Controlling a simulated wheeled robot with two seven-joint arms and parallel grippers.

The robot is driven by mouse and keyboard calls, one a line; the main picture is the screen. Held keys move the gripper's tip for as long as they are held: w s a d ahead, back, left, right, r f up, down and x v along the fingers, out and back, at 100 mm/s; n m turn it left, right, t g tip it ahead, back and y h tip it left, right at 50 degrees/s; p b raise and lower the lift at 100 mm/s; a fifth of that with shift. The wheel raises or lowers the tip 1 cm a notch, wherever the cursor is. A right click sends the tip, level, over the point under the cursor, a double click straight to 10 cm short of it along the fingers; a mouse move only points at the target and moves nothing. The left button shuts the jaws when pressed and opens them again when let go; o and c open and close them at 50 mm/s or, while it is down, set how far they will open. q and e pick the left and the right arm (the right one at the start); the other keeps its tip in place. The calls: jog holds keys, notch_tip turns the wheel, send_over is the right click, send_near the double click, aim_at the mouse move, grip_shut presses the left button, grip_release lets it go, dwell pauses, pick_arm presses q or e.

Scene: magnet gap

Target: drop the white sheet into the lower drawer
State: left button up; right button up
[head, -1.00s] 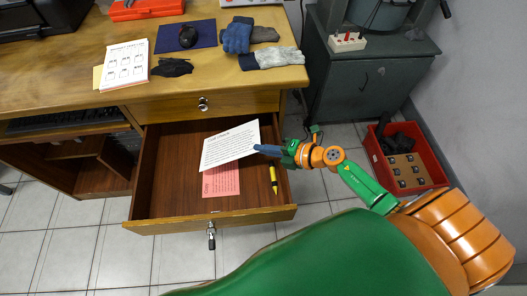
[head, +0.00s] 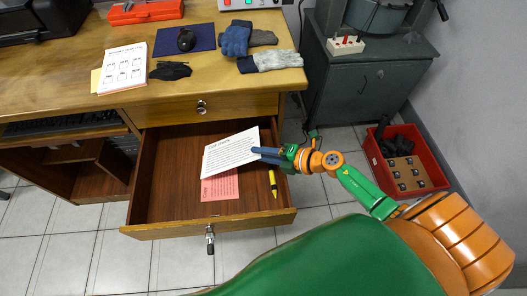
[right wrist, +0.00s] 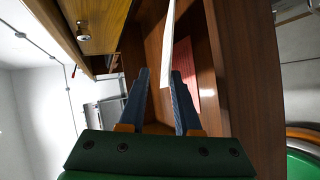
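The white sheet (head: 230,152), printed with lines of text, is over the open lower drawer (head: 170,213), partly covering a pink sheet (head: 220,186) on the drawer floor. My right gripper (head: 258,154) is at the white sheet's right edge, above the drawer's right part, its two blue fingers apart. In the right wrist view the white sheet (right wrist: 168,45) shows nearly edge-on, beyond and between the open fingertips (right wrist: 158,75), with a gap on each side. I cannot tell whether it rests on the drawer floor. My left gripper is not in view.
A yellow marker (head: 273,183) lies in the drawer's right side. The closed upper drawer (head: 235,106) is just above. Gloves (head: 270,61), a dark mat (head: 170,42) and papers (head: 124,68) lie on the desk. A red crate (head: 437,177) stands on the floor at right.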

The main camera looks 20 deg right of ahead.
jog(key=r+p+v, duration=0.1)
jog(key=p+v, duration=0.2)
jog(key=v, duration=1)
jog(key=d+f+m+t+h, duration=0.2)
jog(key=d+f+m+h, duration=0.25)
jog(key=f+m, duration=0.45)
jog(key=s+a+f+m+g+h, duration=0.1)
jog(key=s+f+m+g+h, duration=0.15)
jog(key=s+f+m, duration=0.4)
jog(key=s+a+f+m+g+h, duration=0.1)
jog(key=s+f+m+g+h, duration=0.2)
jog(key=f, duration=0.6)
jog(key=s+a+f+m+g+y, duration=0.1)
jog(key=s+a+f+m+g, duration=0.2)
jog(key=s, duration=0.4)
jog(key=s+a+f+m+g+y, duration=0.1)
jog(key=s+a+f+m+g, duration=0.15)
jog(key=s+a, duration=0.35)
notch_tip(320, 180, up, 12)
jog(key=s+d+p, duration=0.1)
jog(key=p, duration=1.1)
jog(key=shift+r+n, duration=0.2)
jog(key=shift+n, duration=0.1)
